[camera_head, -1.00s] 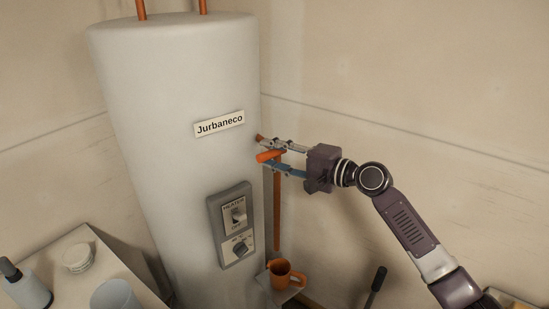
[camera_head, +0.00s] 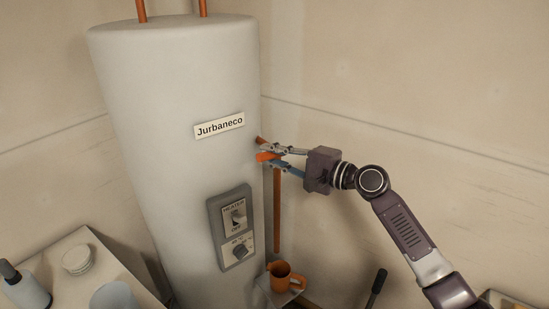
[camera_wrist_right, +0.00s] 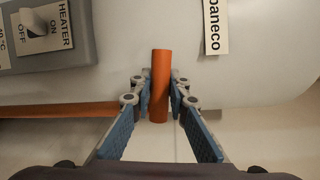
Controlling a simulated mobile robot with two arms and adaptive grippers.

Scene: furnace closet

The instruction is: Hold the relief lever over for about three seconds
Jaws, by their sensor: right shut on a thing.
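The relief lever (camera_head: 264,156) is a short orange bar on the right side of the white water heater (camera_head: 180,110). My right gripper (camera_head: 272,156) is shut on the lever, one finger on each side. The right wrist view also shows the orange lever (camera_wrist_right: 160,80) between the two blue-padded fingers (camera_wrist_right: 160,100). An orange discharge pipe (camera_head: 277,210) runs down below the lever, and an orange mug (camera_head: 283,275) stands under it on a small stand. My left gripper is not in view.
A grey control panel (camera_head: 219,227) with a heater switch and a dial is on the tank front. A side table (camera_head: 125,265) at lower left holds a bottle (camera_head: 25,288), a round white item (camera_head: 76,258) and a cup (camera_head: 115,297). A dark handle (camera_head: 377,284) rises at lower right.

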